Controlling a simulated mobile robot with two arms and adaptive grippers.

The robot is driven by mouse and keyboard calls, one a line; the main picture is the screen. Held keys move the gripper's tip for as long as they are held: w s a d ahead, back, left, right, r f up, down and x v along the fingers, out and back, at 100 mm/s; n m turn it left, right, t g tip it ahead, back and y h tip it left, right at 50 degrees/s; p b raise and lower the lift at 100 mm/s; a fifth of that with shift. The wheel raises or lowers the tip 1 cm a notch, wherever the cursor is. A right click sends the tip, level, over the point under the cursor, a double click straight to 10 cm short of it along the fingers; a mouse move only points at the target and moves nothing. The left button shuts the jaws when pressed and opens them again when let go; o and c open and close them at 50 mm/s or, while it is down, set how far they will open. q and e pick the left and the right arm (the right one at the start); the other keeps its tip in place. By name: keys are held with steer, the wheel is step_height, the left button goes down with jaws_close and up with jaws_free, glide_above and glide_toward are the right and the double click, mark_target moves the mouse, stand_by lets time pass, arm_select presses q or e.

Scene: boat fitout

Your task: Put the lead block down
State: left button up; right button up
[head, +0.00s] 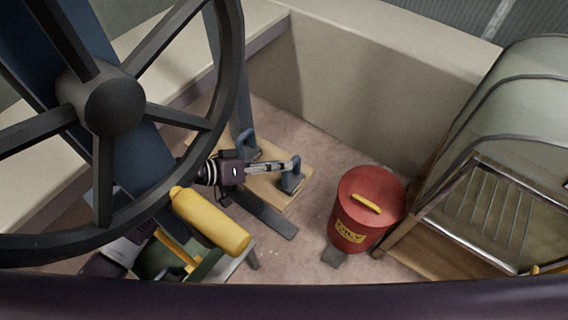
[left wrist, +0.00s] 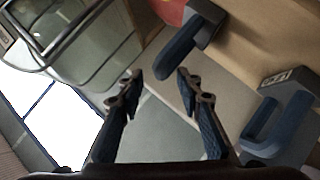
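Two blue-grey lead blocks with loop handles stand upright on a wooden board (head: 265,185) on the floor in the head view. One block (head: 291,183) is near the board's right end, the other (head: 247,150) at its back. My left gripper (head: 292,163) is at the handle of the right-hand block. Another block (left wrist: 285,115) is at the right. I cannot tell whether the finger touches the handle. My right gripper is not in view.
A red bin (head: 352,222) with a yellow handle stands right of the board. A large dark steering wheel (head: 112,100) fills the upper left. A yellow cylinder (head: 212,224) is nearer me. A framed glazed cover (head: 490,215) is at the right. Some floor between board and bin is clear.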

arm_select(q)
steer(key=v, duration=0.9)
steer(key=shift+b, duration=0.45)
steer(key=shift+a+r, duration=0.1)
steer(key=shift+s, duration=0.15)
